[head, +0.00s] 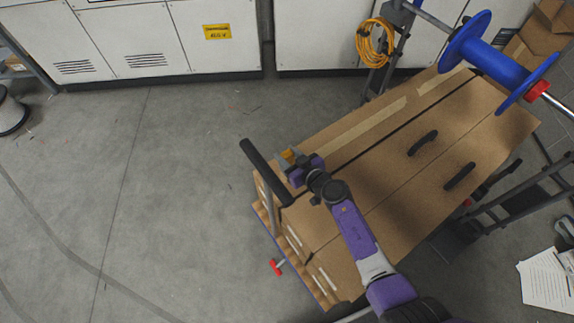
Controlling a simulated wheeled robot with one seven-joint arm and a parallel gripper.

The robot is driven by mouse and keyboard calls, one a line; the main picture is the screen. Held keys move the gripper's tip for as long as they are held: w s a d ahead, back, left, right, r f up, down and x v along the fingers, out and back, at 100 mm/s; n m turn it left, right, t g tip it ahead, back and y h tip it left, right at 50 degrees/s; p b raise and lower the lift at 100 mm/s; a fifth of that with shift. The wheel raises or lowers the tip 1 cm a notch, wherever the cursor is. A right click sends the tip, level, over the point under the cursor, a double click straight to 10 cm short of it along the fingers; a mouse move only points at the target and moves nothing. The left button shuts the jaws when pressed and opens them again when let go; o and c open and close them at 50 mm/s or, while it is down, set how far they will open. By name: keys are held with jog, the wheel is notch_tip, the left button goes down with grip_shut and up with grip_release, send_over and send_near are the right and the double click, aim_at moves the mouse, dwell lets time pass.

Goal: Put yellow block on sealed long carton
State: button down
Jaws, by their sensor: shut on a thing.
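The yellow block (288,154) is small and orange-yellow. My gripper (289,158) is shut on it and partly hides it. The gripper holds it at the left end of a long brown carton (345,135) with a pale tape strip along its top, which looks like the sealed long carton. From this single view I cannot tell whether the block touches the carton or hangs above it. My purple arm reaches in from the lower right and covers part of the neighbouring cardboard.
The cardboard beside the taped carton carries two black handle-like pieces (423,142). A cart's black push bar (266,172) rises just left of my gripper. A blue spool (496,62) stands at the upper right.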

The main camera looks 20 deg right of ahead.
jog(key=shift+f+b, duration=2)
jog(key=shift+f, duration=0.25)
jog(key=shift+r, duration=0.15)
jog(key=c, duration=0.9)
grip_release()
jog(key=shift+s+d+r+p, duration=0.1)
jog(key=shift+s+r+p, duration=0.05)
jog(key=shift+s+p, duration=0.25)
jog(key=p+v, duration=0.5)
jog(key=v, duration=0.6)
jog(key=shift+d, duration=0.1)
jog(key=shift+s, duration=0.1)
